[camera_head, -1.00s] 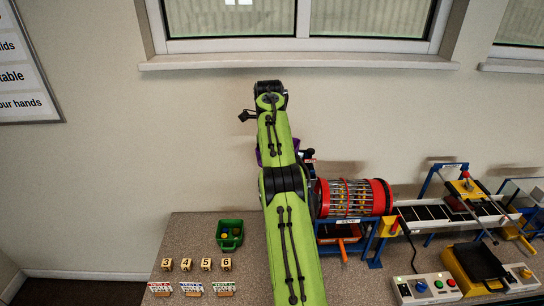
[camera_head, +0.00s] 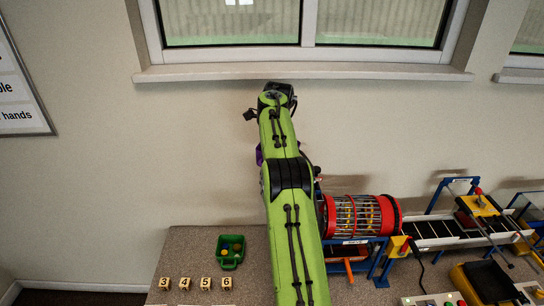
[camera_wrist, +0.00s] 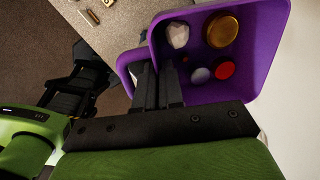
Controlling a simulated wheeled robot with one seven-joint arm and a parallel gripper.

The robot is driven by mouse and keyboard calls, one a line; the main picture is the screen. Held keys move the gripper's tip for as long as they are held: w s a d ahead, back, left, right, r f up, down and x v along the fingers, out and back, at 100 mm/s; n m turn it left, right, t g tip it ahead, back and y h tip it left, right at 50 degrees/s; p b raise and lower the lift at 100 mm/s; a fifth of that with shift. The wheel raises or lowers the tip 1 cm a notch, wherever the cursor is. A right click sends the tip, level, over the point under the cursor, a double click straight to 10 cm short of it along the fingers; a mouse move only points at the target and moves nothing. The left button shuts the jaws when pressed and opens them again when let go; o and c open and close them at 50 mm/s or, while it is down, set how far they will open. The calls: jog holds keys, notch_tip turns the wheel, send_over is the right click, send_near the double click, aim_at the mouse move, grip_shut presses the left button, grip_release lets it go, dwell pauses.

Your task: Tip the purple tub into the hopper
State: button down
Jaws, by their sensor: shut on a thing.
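The purple tub (camera_wrist: 262,62) fills the upper right of the wrist view, with its open mouth toward the camera. In it lie a gold round piece, a pale lump, a red disc, a grey round piece and a small red bit. My gripper (camera_wrist: 160,78) is shut on the tub at its handle side. In the head view only a sliver of the purple tub (camera_head: 259,156) shows at the left edge of my arm, and my fingers are hidden. I cannot make out the hopper; my arm covers the area left of the red-ended drum (camera_head: 361,216).
A caged drum on a blue frame stands right of my arm, with a conveyor (camera_head: 445,232) beyond it. A green tub (camera_head: 230,252) with coloured pieces and several numbered blocks (camera_head: 185,284) sit on the table left of my arm. The wall and window sill (camera_head: 300,73) are behind.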

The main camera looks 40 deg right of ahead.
jog(key=t+y+b, duration=0.1)
jog(key=t, duration=0.1)
jog(key=f+t+y+b, duration=0.1)
jog(key=t+b, duration=0.1)
jog(key=f+t+b, duration=0.1)
jog(key=shift+s+f+t+y, duration=0.2)
jog(key=shift+s+t+y, duration=0.2)
jog(key=shift+s+d+f+t+b, duration=0.15)
jog(key=shift+s+t+b, duration=0.2)
jog(key=shift+b, duration=0.75)
jog(key=t+b, duration=0.1)
jog(key=b, duration=0.1)
jog(key=f+t+y+b, duration=0.1)
jog(key=b, duration=0.2)
jog(key=shift+s+d, duration=0.2)
